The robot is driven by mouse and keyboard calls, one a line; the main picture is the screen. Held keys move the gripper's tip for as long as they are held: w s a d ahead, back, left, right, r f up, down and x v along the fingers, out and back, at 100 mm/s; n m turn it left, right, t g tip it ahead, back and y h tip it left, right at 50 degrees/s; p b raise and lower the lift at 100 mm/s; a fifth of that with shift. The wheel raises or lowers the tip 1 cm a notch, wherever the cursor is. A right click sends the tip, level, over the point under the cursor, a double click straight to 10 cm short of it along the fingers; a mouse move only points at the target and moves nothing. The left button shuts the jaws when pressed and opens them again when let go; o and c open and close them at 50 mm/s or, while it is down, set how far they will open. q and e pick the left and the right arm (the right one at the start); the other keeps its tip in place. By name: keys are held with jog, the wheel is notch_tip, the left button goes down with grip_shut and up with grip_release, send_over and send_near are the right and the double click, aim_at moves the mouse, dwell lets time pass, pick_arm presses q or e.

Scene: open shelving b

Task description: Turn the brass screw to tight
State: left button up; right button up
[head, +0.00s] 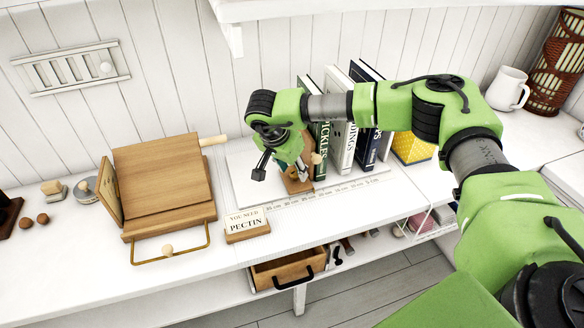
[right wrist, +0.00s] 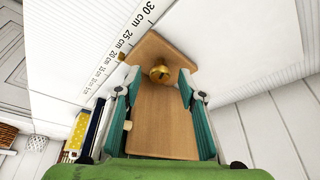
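The brass screw (right wrist: 160,73) shows in the right wrist view as a round, gold-coloured head on a wooden block (right wrist: 158,105). My right gripper (right wrist: 159,82) is open, its two teal fingers apart on either side of the block, with the screw between and just beyond the fingertips. I see no contact with the screw. In the head view my right gripper (head: 282,163) hangs over the wooden block (head: 297,184) beside the books and hides much of it. How far the screw is turned cannot be told. My left gripper is not in view.
Several upright books (head: 343,140) stand right of the block, behind a printed ruler strip (head: 325,190). A PECTIN sign (head: 246,224) stands in front. A wooden stand (head: 165,180) is to the left, an open drawer (head: 285,270) below, and a white mug (head: 508,88) at far right.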

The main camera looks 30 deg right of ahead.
grip_shut()
jog(key=shift+w+a+f+m+g+b, duration=0.15)
jog(key=shift+m+b, duration=0.15)
jog(key=shift+m, duration=0.2)
jog(key=shift+d+f+m+g+b, duration=0.15)
jog(key=shift+m+b, duration=0.15)
jog(key=shift+m, duration=0.2)
jog(key=m, duration=0.1)
jog(key=m+g, duration=0.1)
jog(key=shift+w+a+r+m+h+b, duration=0.1)
jog(key=shift+r+m+h+b, duration=0.2)
jog(key=shift+h, duration=0.1)
grip_release()
